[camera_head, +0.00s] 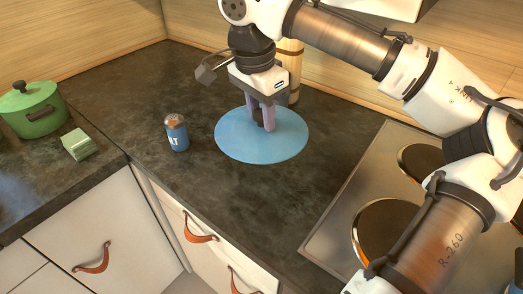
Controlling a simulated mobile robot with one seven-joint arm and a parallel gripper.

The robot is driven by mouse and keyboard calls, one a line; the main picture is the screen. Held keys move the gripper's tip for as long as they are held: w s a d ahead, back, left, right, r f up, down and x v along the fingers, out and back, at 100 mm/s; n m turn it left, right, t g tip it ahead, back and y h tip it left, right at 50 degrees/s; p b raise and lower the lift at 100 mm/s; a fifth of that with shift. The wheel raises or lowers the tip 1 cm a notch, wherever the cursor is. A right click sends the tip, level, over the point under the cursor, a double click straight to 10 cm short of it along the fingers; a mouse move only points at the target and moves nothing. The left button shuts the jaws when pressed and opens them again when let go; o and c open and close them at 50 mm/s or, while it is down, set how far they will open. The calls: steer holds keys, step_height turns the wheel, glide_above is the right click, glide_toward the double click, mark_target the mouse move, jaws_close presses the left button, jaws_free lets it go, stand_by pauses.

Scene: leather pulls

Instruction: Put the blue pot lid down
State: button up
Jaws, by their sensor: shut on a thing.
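The blue pot lid (241,145) is a flat, light blue disc over the dark counter, in the middle of the view. It looks level and close to the counter top; I cannot tell whether it touches it. My gripper (266,126) points down over the lid's centre, with its two fingers shut on the lid's dark knob. The fingers hide most of the knob.
A blue shaker (177,136) stands left of the lid. A green pot (34,109) and a green block (79,144) are on the left counter. A wooden cylinder (291,62) stands behind my gripper. The hob (345,205) is at right. Counter (215,185) in front is clear.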

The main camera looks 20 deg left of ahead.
step_height(320, 180, down, 12)
steer(key=shift+r+p, duration=0.25)
steer(key=shift+p, duration=0.1)
steer(key=shift+f, duration=0.15)
steer(key=o, duration=1.1)
steer(key=r, duration=0.4)
steer(key=r+b, duration=0.1)
steer(key=r, duration=0.3)
steer(key=s+r, duration=0.1)
steer(key=r, duration=0.3)
steer(key=shift+s+a+r, duration=0.1)
steer(key=shift+a+r, duration=0.05)
steer(key=shift+a, duration=0.25)
